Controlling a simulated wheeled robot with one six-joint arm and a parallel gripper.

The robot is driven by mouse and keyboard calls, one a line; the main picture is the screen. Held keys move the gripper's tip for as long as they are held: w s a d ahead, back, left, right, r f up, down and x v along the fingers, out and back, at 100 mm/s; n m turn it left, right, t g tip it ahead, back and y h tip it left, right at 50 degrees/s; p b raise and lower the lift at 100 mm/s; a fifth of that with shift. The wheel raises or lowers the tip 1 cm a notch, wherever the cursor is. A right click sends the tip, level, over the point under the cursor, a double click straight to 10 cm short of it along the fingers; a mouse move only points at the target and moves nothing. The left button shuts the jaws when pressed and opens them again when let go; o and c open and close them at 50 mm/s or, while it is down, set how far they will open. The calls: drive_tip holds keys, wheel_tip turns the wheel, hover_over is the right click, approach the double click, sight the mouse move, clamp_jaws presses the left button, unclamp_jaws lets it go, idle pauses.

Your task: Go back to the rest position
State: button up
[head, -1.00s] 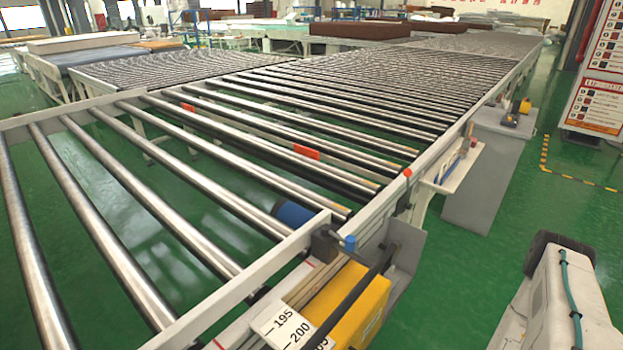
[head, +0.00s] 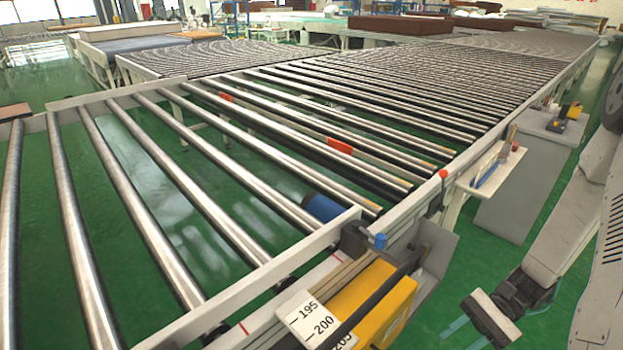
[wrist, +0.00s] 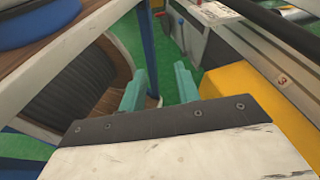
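My gripper (wrist: 160,90) shows two teal fingers in the wrist view. They stand apart with nothing between them, and green floor shows in the gap. In the head view my arm hangs at the right edge, and my gripper (head: 492,318) is low at the lower right, over the green floor, apart from the conveyor. The roller conveyor (head: 250,285) fills the left and middle of the head view. Its near rollers are bare. Brown mattress-like slabs (head: 400,25) lie far off at the back.
A yellow box (head: 385,300) with a number scale is on the conveyor's near side; yellow also shows in the wrist view (wrist: 255,105). A grey cabinet (head: 520,195) stands along the right side. Green floor is open at lower right.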

drive_tip(key=s+a+r+n+t+h, duration=0.1)
drive_tip(key=r+n+h, duration=0.3)
drive_tip(key=r, duration=0.5)
drive_tip(key=s+a+r+n+t+h, duration=0.1)
drive_tip(key=s+r+n+t+h, duration=0.2)
drive_tip(key=r, duration=0.7)
drive_tip(key=s+a+r+n+t+h, duration=0.2)
drive_tip(key=r+n+h, duration=0.2)
drive_tip(key=r, duration=0.6)
drive_tip(key=shift+s+n+t+h, duration=0.3)
drive_tip(key=shift+t+h, duration=0.1)
drive_tip(key=shift+h, duration=0.8)
drive_tip(key=shift+r, duration=0.1)
